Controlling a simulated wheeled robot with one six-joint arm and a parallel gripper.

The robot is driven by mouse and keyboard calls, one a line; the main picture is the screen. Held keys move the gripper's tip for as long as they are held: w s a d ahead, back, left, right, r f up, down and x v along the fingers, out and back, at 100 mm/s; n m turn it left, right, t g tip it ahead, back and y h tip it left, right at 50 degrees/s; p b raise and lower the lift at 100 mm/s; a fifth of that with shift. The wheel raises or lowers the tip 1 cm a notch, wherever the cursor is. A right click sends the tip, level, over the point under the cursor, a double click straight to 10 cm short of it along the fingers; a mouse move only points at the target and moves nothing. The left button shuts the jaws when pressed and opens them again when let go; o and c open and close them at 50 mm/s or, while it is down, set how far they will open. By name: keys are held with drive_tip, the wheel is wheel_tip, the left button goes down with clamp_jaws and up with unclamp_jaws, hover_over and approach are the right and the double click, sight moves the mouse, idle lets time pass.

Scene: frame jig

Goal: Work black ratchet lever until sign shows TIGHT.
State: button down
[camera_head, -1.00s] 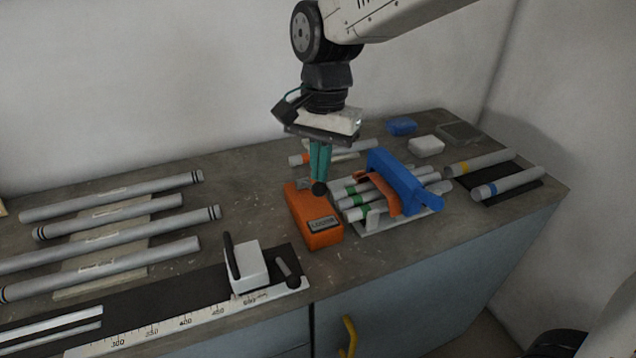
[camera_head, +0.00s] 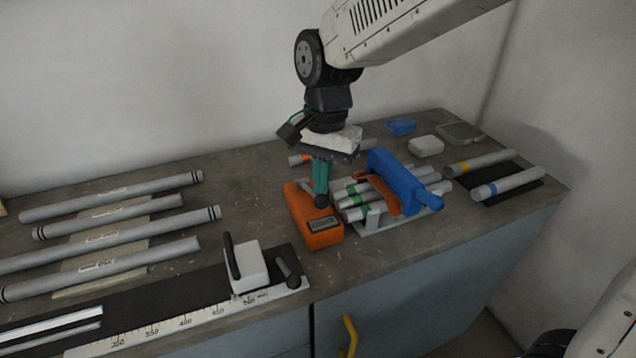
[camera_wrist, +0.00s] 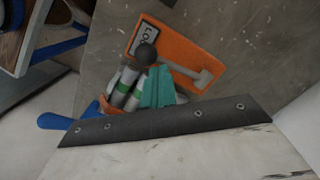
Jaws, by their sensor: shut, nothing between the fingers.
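The orange ratchet box (camera_head: 312,222) stands on the bench; its small sign (camera_head: 322,224) appears to read LOOSE. The ratchet lever's black ball knob (camera_head: 321,201) is right at the tips of my gripper (camera_head: 320,188). My gripper is shut and empty, pointing down. I cannot tell whether it touches the knob.
Right of the box, a blue clamp (camera_head: 397,180) sits over several green-banded tubes on a white tray. Two banded tubes lie on a dark mat (camera_head: 518,192) farther right. Several grey tubes lie left. A white block (camera_head: 250,270) stands on the ruler strip in front.

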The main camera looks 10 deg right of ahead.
drive_tip(key=shift+w+d+r, duration=0.2)
drive_tip(key=shift+w+d, duration=0.1)
drive_tip(key=shift+w, duration=0.2)
drive_tip(key=shift+w+d+r, duration=0.15)
drive_tip(key=shift+w+d, duration=0.15)
drive_tip(key=shift+w, duration=0.2)
wheel_tip(320, 180, up, 8)
drive_tip(key=shift+w+d, duration=0.2)
drive_tip(key=shift+w, duration=0.1)
drive_tip(key=shift+f, duration=0.1)
drive_tip(key=s+r, duration=0.1)
drive_tip(key=s+a+r, duration=0.1)
drive_tip(key=shift+s+a, duration=0.3)
idle(0.3)
